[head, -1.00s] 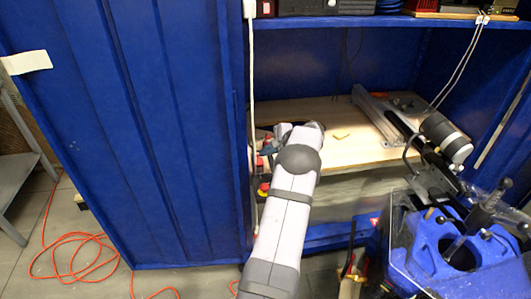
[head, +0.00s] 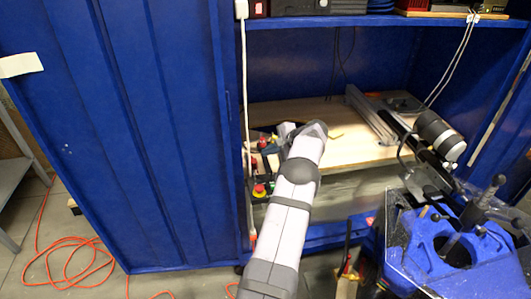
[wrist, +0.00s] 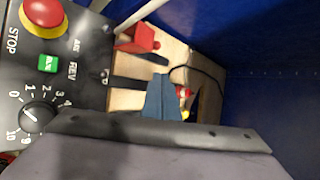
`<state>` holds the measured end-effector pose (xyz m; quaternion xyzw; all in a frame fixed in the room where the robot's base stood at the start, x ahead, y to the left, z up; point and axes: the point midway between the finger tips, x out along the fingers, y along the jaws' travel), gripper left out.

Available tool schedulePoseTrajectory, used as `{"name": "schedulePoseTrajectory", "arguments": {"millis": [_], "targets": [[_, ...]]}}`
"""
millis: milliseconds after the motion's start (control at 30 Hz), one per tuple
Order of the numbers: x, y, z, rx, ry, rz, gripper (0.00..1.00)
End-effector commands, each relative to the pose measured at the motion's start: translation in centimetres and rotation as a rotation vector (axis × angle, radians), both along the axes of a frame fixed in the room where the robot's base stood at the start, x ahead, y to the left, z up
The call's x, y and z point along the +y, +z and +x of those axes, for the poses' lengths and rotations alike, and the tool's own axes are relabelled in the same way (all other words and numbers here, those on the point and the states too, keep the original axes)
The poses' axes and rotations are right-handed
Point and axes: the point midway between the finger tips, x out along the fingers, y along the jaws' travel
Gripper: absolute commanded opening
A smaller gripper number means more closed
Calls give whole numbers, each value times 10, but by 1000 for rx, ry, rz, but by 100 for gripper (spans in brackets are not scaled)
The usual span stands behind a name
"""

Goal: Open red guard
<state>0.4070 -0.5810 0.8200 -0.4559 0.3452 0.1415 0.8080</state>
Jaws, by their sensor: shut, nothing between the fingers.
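The red guard (wrist: 138,40) shows in the wrist view as a small red flap at the edge of the black control panel (wrist: 80,92). I cannot tell for sure whether it is raised or lowered.
The panel carries a red stop button (wrist: 43,15), a green button (wrist: 47,64) and a dial (wrist: 38,116). A white cable (head: 246,120) hangs beside the panel. A wooden board (head: 350,145) lies behind, with a metal rail (head: 370,115). Blue cabinet walls close in the space.

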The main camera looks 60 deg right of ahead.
Motion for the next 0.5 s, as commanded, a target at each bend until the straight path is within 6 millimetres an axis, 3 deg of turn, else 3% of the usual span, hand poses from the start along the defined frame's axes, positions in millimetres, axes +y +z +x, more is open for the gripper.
{"name": "schedulePoseTrajectory", "arguments": {"millis": [500], "targets": [[14, 34, -59, 0, -2, -2, 0]]}}
